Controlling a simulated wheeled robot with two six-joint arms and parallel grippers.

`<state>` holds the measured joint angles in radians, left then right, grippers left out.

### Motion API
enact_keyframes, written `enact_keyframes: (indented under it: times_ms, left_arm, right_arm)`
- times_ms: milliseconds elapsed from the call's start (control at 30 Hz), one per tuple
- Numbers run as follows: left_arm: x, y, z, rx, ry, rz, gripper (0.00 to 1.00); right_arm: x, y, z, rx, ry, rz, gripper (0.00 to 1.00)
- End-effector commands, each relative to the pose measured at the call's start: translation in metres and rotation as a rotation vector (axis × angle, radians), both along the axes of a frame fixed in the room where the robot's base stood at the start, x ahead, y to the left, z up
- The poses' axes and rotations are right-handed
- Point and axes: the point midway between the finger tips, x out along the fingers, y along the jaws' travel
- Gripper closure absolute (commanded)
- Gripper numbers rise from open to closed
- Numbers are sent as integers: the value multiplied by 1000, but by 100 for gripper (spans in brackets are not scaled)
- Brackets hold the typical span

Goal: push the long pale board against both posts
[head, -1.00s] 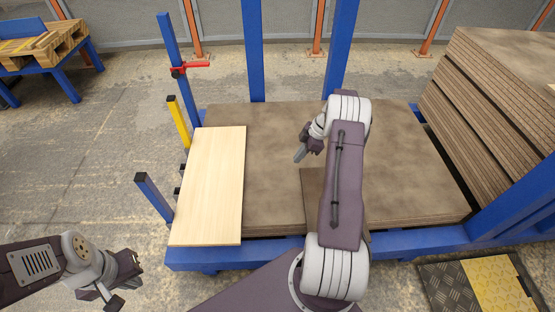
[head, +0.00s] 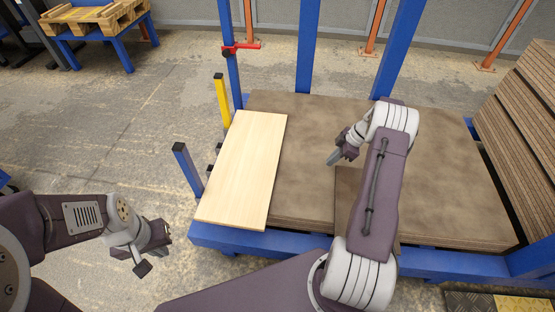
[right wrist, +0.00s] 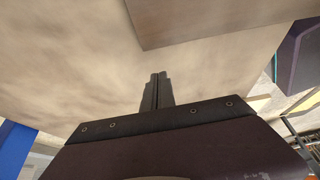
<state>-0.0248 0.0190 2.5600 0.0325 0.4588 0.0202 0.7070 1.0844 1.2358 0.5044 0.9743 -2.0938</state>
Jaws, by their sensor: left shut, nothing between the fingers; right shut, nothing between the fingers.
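The long pale board (head: 243,170) lies flat along the left edge of the brown board stack, in the head view. A yellow post (head: 222,98) stands by its far left side and a short blue post (head: 187,166) by its near left side. Both are close to its left edge; I cannot tell whether it touches either. My right gripper (head: 334,159) is shut and empty over the brown stack, right of the pale board and apart from it. Its closed fingers also show in the right wrist view (right wrist: 157,92). My left gripper (head: 146,265) is shut and empty, left of the stack's near end.
The brown stack (head: 440,185) rests on a blue frame (head: 290,242) with tall blue uprights (head: 307,50) behind. A red clamp-like piece (head: 240,47) sits on one upright. A smaller brown piece (head: 345,190) lies on the stack. More brown boards (head: 520,140) lean at right.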

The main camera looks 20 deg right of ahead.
Motion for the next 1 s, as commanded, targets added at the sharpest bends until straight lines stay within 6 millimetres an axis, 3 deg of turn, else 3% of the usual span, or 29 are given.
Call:
enact_keyframes:
  times_ms: [567, 1000]
  left_arm:
    - [0, 0, -21, 0, 0, 0, 100]
    - [0, 0, -17, 0, 0, 0, 100]
  right_arm:
    - [4, 7, -30, 2, 1, -1, 100]
    - [15, 27, -27, 0, 0, 1, 100]
